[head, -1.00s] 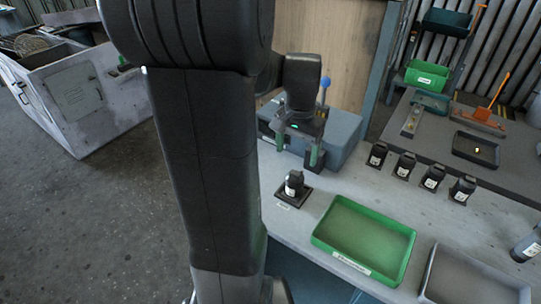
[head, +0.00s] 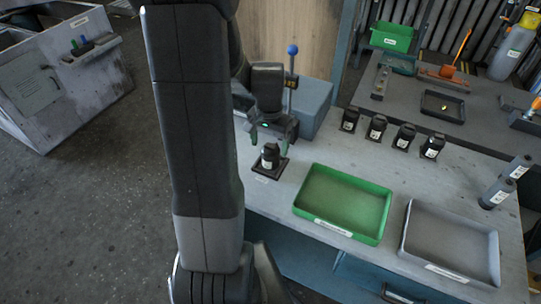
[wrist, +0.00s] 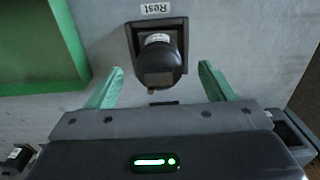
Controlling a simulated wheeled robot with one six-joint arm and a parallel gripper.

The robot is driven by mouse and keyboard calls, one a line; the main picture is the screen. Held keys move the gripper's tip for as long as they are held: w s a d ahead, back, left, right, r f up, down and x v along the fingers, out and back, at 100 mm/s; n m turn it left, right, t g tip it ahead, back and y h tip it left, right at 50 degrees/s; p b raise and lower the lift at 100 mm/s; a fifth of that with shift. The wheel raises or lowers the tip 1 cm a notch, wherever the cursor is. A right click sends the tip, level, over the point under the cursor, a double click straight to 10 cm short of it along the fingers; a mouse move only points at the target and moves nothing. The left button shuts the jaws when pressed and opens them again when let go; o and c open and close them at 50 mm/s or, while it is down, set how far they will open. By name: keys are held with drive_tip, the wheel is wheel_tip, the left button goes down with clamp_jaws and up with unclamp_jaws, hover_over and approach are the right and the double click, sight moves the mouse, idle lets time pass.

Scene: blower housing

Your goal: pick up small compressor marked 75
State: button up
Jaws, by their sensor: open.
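A small black compressor (head: 271,156) with a white label stands upright on a square black base on the bench. In the wrist view my gripper (wrist: 158,75) has one fingertip on each side of the compressor, with gaps showing and nothing held. Several similar black units (head: 376,128) stand in a row further right; their marks are too small to read.
A green tray (head: 345,232) and a grey tray (head: 450,278) lie to the right on the bench. A grey-blue box (head: 315,108) with a blue-knobbed lever stands behind my gripper.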

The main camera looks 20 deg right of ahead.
drive_tip(key=shift+w+d+f+p, duration=0.1)
drive_tip(key=shift+f+p, duration=0.05)
drive_tip(key=shift+f, duration=0.8)
drive_tip(key=shift+d+f+p, duration=0.1)
drive_tip(key=shift+f+p, duration=0.05)
drive_tip(key=shift+f, duration=0.8)
